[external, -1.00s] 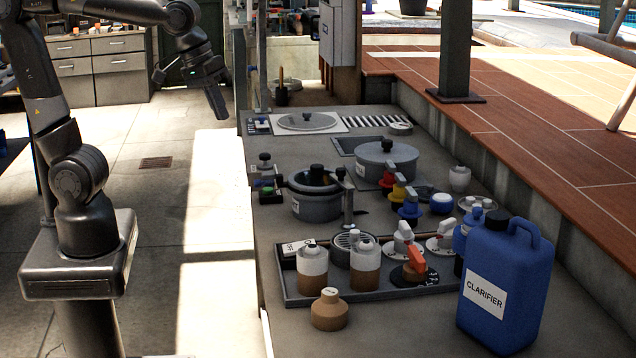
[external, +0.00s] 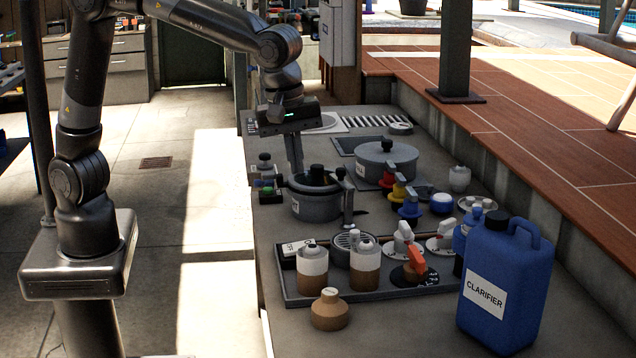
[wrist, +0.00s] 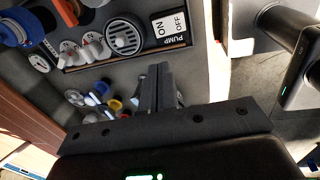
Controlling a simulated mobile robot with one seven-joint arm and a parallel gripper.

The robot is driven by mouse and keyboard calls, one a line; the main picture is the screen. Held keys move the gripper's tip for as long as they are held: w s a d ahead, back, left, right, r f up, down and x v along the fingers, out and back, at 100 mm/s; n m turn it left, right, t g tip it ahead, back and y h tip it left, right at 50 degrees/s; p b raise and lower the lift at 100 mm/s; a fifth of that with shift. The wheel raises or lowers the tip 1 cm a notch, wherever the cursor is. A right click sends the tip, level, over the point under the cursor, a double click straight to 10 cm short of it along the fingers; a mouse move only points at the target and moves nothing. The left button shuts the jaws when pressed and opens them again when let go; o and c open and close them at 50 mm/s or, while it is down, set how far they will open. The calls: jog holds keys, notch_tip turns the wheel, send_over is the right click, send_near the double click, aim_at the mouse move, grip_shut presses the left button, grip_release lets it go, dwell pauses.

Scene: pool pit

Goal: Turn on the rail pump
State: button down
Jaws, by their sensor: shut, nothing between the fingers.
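A white plate marked PUMP, ON and OFF (wrist: 169,30) shows in the wrist view beside a round grille (wrist: 124,38); in the external view the plate (external: 298,246) lies at the back left of the dark tray. A small box with a green button (external: 267,184) sits at the counter's left edge; I cannot tell whether it belongs to the rail pump. My gripper (external: 296,168) is shut and empty, pointing down just behind the grey lidded pot (external: 316,202). Its closed fingers (wrist: 160,85) show in the wrist view and hide part of the counter.
Red, yellow and blue handles (external: 398,192) and a lidded pan (external: 386,160) stand to the right. Dial knobs (external: 403,236), one orange (external: 415,260), and two brown-white bottles (external: 312,268) occupy the tray (external: 330,298). A blue clarifier jug (external: 500,285) stands at front right.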

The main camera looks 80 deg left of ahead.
aim_at(309, 243)
jog(key=shift+w+d+f, duration=0.1)
jog(key=shift+d, duration=0.15)
jog(key=f, duration=0.4)
jog(key=w+f, duration=0.1)
jog(key=f, duration=0.4)
jog(key=w+f, duration=0.1)
jog(key=f, duration=0.4)
jog(key=shift+w+f+g, duration=0.15)
jog(key=shift+f+g, duration=0.05)
jog(key=shift+g, duration=0.1)
dwell(0.3)
